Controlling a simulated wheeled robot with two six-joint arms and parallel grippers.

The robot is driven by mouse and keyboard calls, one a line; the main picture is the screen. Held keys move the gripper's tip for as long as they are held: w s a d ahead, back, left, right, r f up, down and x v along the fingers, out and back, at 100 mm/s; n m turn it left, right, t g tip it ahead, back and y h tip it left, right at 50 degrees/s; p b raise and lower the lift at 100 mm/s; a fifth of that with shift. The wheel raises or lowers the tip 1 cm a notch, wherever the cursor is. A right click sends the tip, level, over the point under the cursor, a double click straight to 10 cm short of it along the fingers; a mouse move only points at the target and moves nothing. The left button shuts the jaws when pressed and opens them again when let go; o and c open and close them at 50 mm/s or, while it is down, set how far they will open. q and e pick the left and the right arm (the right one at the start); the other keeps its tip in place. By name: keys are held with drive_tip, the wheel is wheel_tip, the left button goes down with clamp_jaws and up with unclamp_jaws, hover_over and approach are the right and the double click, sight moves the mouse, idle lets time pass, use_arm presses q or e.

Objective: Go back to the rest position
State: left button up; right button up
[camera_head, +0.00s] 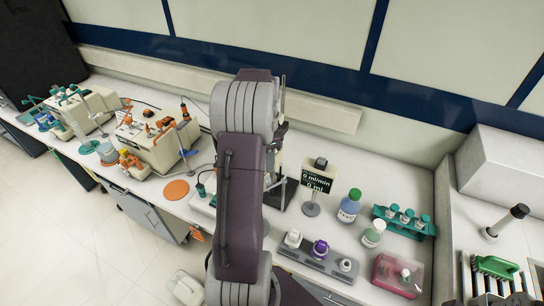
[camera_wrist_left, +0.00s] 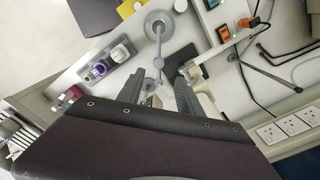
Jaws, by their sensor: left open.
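My left arm (camera_head: 239,190) rises through the middle of the head view, over the bench, and hides the part of the bench behind it. Beyond the fingers is a grey round-based stand (camera_wrist_left: 158,25). In the head view only bits of the gripper show beside the arm. My right gripper is in neither view.
The bench holds a sign (camera_head: 317,178), a blue bottle (camera_head: 349,206), a white bottle (camera_head: 373,234), a teal rack (camera_head: 404,222), a grey tray (camera_head: 318,262) and a pink box (camera_head: 398,274). Orange-fitted equipment (camera_head: 155,140) stands left. The floor at lower left is mostly clear.

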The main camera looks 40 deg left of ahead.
use_arm(q)
drive_tip(key=d+f+m+b, duration=0.2)
drive_tip(key=d, duration=0.7)
drive_tip(key=d+f+m+b, duration=0.2)
drive_tip(key=d+b, duration=0.1)
drive_tip(key=d, duration=0.7)
drive_tip(key=s+d+f+n+t+b, duration=0.1)
drive_tip(key=s+d+f+n, duration=0.4)
drive_tip(key=n, duration=0.5)
drive_tip(key=shift+s+d+f, duration=0.35)
drive_tip(key=shift+s+f, duration=0.8)
drive_tip(key=shift+s, duration=0.65)
